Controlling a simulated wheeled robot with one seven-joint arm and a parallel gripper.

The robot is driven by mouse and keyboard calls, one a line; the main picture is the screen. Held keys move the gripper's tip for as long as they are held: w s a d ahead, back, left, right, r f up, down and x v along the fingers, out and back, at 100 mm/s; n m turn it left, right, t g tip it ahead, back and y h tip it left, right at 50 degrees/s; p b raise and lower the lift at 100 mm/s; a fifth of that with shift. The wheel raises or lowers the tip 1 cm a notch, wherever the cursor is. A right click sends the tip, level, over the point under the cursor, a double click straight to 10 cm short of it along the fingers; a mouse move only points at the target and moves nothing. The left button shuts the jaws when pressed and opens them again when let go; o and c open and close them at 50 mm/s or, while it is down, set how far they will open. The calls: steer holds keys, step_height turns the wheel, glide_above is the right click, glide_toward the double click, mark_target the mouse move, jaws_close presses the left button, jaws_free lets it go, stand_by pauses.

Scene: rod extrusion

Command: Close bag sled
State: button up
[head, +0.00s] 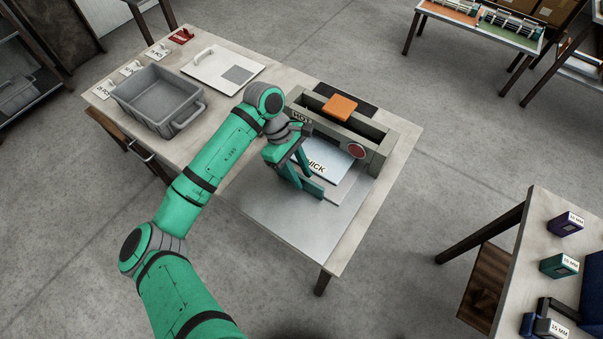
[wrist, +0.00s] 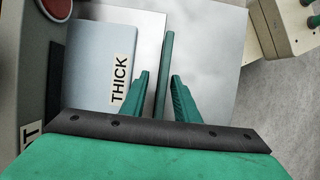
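A flat pale sled plate (head: 330,187) lies in front of the grey sealing machine marked HOT (head: 330,124). A pale bag labelled THICK (head: 338,164) lies on it, partly under the machine's front; it also shows in the wrist view (wrist: 92,62). A teal upright bar (head: 313,189), apparently the sled's handle, stands at the sled's outer side. In the wrist view the bar (wrist: 166,60) lies between the two fingers of my gripper (wrist: 160,76). Gaps show on both sides of the bar, so my gripper is open around it. The fingers' depth along the bar is unclear.
The machine has a red round button (head: 356,151) and an orange block (head: 341,107) on top. A grey bin (head: 157,101) and a white board (head: 222,68) stand to the left. The metal table surface (head: 290,235) in front is clear. Another table (head: 540,235) stands right.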

steer(key=v, duration=1)
steer(key=shift+w+r, duration=0.1)
steer(key=shift+r, duration=0.3)
steer(key=shift+a, duration=0.1)
